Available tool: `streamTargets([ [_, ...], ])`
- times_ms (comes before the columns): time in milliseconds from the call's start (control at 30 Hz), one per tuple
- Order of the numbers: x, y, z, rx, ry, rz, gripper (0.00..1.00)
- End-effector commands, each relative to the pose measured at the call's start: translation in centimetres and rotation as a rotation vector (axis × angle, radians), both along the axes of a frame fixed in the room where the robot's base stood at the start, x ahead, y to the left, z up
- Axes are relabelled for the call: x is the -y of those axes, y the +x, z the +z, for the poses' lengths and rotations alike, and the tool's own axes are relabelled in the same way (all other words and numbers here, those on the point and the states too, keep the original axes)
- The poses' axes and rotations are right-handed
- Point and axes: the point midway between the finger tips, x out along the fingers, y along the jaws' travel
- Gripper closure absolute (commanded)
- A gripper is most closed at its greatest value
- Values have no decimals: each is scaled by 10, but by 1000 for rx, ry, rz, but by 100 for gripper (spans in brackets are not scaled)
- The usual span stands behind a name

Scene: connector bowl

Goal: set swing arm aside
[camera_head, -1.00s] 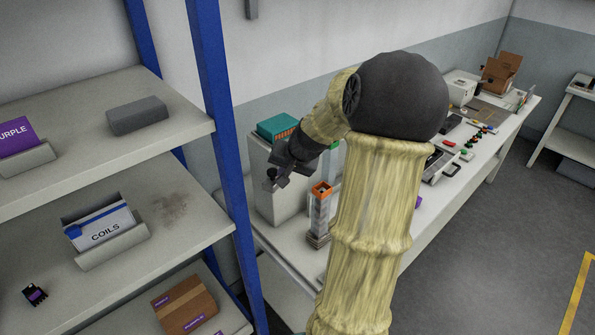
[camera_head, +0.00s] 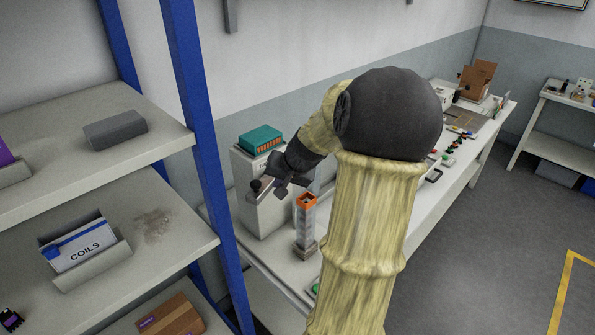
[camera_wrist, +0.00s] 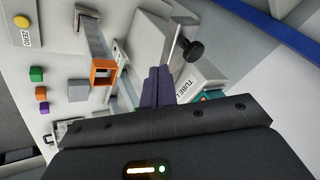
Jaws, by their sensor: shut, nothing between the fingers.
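What looks like the swing arm is a thin pale bar with a black knob (camera_wrist: 192,51) beside the grey box marked "TUBE" (camera_wrist: 196,88) in the wrist view. In the head view the dark knob (camera_head: 256,185) stands out at the front of the grey box (camera_head: 262,212); the bar is hard to make out. My gripper (camera_head: 296,186) is just right of the knob, apart from it in the picture. In the wrist view my gripper's dark fingers (camera_wrist: 157,84) are together and empty, left of the knob. An upright clear tube holder with an orange top (camera_head: 306,201) stands right of the box.
A blue shelf post (camera_head: 205,150) and shelves with a COILS bin (camera_head: 90,262) are close on the left. Open floor is at right.

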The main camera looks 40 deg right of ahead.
Motion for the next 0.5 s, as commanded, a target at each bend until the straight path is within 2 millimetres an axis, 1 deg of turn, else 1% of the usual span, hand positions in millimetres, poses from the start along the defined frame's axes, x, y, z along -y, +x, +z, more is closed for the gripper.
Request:
streamTargets([
  [33,2,-4,3,1,-2,1,100],
  [200,-5,-16,24,1,-5,10,100],
  [500,-3,-45,63,2,-6,-3,100],
])
